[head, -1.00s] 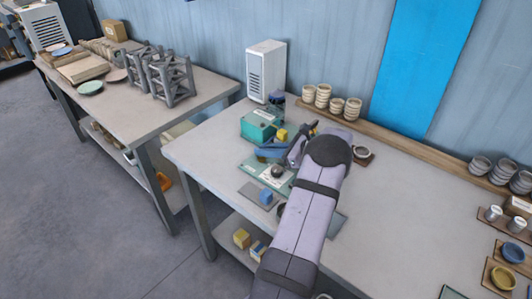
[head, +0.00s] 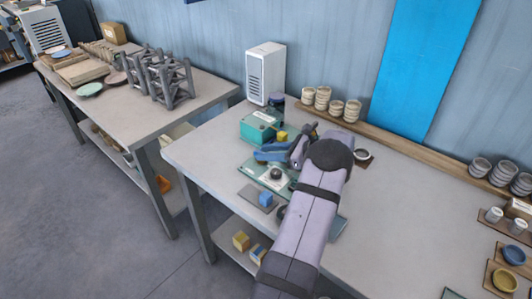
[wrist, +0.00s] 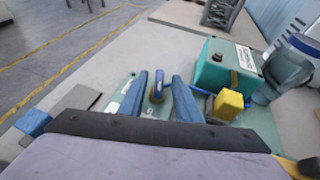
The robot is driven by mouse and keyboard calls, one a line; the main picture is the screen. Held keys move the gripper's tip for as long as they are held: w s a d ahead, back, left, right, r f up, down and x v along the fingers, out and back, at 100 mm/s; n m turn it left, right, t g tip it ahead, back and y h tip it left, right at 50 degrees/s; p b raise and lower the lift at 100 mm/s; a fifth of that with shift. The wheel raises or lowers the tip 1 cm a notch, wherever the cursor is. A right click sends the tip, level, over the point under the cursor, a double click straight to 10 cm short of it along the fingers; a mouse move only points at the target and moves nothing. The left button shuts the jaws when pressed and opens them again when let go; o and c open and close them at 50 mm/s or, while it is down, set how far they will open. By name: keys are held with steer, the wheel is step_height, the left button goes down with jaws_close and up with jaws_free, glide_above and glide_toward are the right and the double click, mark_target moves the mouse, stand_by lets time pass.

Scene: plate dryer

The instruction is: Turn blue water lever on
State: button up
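In the wrist view, a small blue lever (wrist: 157,84) stands on the teal base plate (wrist: 122,88), with a rounded foot at its lower end. My gripper (wrist: 163,80) is open, with one blue finger on each side of the lever. Gaps show between the lever and both fingers, so I see no grip on it. In the head view, my gripper (head: 270,152) is low over the teal plate (head: 252,166), in front of the teal box. The lever cannot be made out there, as my fingers and wrist cover that area.
A teal box (wrist: 222,66) with a dark cap and a yellow block (wrist: 228,104) stand close right of my fingers. A blue-grey jar (wrist: 283,72) is beyond. A dark knob (head: 276,174) and a blue block (head: 265,198) are nearer the table's front. The table's right middle is clear.

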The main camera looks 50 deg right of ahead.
steer(key=shift+b+v, duration=0.9)
steer(key=shift+v, duration=2.5)
